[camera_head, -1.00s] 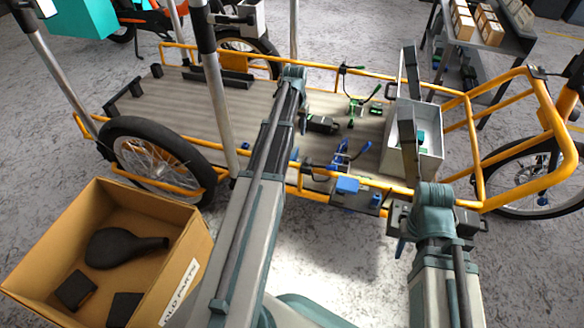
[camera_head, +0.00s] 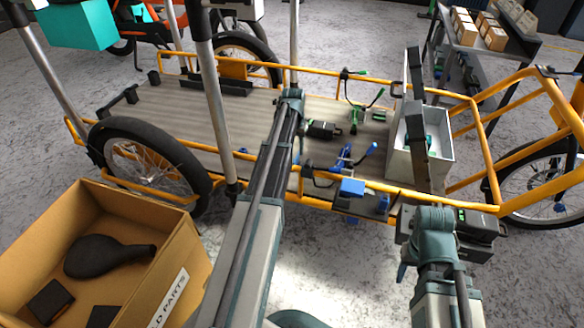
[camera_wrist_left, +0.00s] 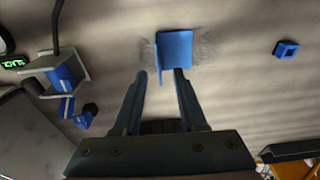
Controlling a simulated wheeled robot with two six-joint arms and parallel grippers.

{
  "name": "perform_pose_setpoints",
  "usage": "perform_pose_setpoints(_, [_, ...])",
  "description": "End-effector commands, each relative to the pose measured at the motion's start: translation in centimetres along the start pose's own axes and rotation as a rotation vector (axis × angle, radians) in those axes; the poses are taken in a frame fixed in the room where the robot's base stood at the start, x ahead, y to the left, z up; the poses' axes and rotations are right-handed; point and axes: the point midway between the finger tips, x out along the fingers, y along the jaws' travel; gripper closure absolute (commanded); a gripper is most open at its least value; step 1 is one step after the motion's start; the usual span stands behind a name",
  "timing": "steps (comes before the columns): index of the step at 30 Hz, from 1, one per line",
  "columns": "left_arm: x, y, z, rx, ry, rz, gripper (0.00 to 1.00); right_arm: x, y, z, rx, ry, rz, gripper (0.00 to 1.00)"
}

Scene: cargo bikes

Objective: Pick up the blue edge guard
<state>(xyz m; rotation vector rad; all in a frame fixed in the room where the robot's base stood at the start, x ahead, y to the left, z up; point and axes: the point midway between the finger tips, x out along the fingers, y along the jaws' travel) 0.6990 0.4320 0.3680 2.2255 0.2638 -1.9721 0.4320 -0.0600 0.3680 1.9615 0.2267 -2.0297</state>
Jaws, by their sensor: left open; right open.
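The blue edge guard (camera_wrist_left: 177,48), a small folded blue plate, lies on the wooden cargo deck (camera_wrist_left: 235,90) in the left wrist view. My left gripper (camera_wrist_left: 160,74) is open, with its fingertips close to the guard's near edge. The guard lies slightly right of the middle of the gap, and I cannot tell whether a finger touches it. In the head view my left arm covers the guard and the left gripper. My right gripper (camera_head: 411,100) is in front of the white bin and appears open and empty.
A blue clamp (camera_head: 345,158) and a black and green device (camera_head: 322,130) lie right of my left arm. A blue square ring (camera_wrist_left: 286,48) lies apart on the deck. The yellow rail (camera_head: 330,207), white bin (camera_head: 440,147) and cardboard box (camera_head: 190,240) are nearby.

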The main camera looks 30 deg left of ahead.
Motion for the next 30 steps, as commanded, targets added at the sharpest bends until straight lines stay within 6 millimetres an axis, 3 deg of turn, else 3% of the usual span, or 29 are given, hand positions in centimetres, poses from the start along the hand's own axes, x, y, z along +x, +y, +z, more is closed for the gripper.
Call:
perform_pose_setpoints(5, [0.5, 0.0, 0.0, 0.000, 0.000, 0.000, 0.59, 0.5, -0.1, 0.0, 0.000, 0.000, 0.000, 0.50])
perform_pose_setpoints(17, [5.0, 0.2, 0.2, 0.000, 0.000, 0.000, 0.59, 5.0, -0.5, -0.3, 0.000, 0.002, 0.000, 0.50])
perform_pose_setpoints(26, [5.1, 0.2, 0.2, 0.000, 0.000, 0.000, 0.59, 5.0, -0.5, -0.3, 0.000, 0.002, 0.000, 0.50])
perform_pose_setpoints(30, [5.1, 0.2, 0.2, 0.000, 0.000, 0.000, 0.80, 5.0, -0.5, -0.3, 0.000, 0.002, 0.000, 0.50])
